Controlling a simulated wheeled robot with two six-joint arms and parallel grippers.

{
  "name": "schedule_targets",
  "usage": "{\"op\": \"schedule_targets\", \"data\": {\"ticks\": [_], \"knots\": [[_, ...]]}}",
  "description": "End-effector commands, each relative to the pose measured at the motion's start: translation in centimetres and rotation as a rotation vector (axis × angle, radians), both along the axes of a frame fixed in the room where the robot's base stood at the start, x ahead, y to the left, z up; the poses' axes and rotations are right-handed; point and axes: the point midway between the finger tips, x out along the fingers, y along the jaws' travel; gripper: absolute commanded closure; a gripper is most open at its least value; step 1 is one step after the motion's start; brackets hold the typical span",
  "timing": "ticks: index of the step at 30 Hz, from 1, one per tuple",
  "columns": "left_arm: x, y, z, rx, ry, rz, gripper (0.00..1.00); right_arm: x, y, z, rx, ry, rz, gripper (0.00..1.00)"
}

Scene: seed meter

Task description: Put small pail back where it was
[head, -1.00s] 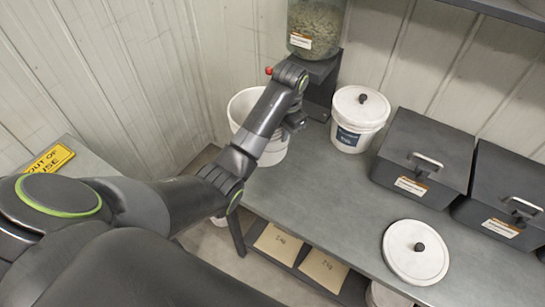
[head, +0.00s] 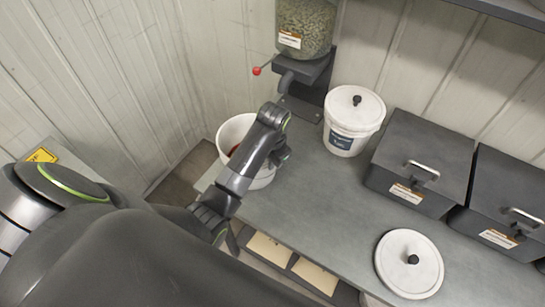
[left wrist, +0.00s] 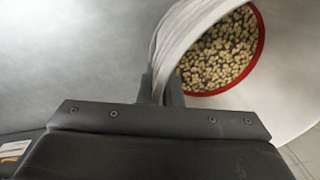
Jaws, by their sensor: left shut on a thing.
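The small pail, a white round bucket (head: 264,181), is at the left end of the grey table in the head view. My left gripper (head: 281,155) is at its right side. In the left wrist view its fingers (left wrist: 161,92) are shut on the wall of the pail (left wrist: 185,25). Tan seeds (left wrist: 222,50) fill its bottom up to a red ring inside. The pail looks upright; I cannot tell whether its base touches the table. My right gripper is out of view.
A seed hopper (head: 306,25) with a red-tipped lever stands behind the pail. The table's (head: 310,205) middle is clear. Ribbed walls close the left and back.

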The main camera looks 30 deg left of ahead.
Motion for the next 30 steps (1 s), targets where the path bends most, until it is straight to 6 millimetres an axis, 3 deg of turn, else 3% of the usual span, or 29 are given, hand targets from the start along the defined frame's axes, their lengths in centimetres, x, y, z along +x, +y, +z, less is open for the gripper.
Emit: {"op": "schedule_targets", "data": {"ticks": [11,12,16,25,30], "knots": [[0.1,0.0,-0.3,0.001,-0.001,-0.001,1.0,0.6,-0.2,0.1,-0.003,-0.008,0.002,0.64],[0.0,0.0,-0.4,-0.002,0.002,-0.001,0.9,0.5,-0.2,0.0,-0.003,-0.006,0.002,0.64],[0.0,0.0,-0.4,-0.002,0.002,-0.001,0.73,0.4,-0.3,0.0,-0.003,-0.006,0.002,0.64],[0.0,0.0,-0.3,-0.001,0.001,-0.001,0.73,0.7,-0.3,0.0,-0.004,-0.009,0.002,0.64],[1.0,-0.1,1.2,-0.001,-0.002,-0.003,0.73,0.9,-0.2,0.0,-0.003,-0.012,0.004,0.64]]}}
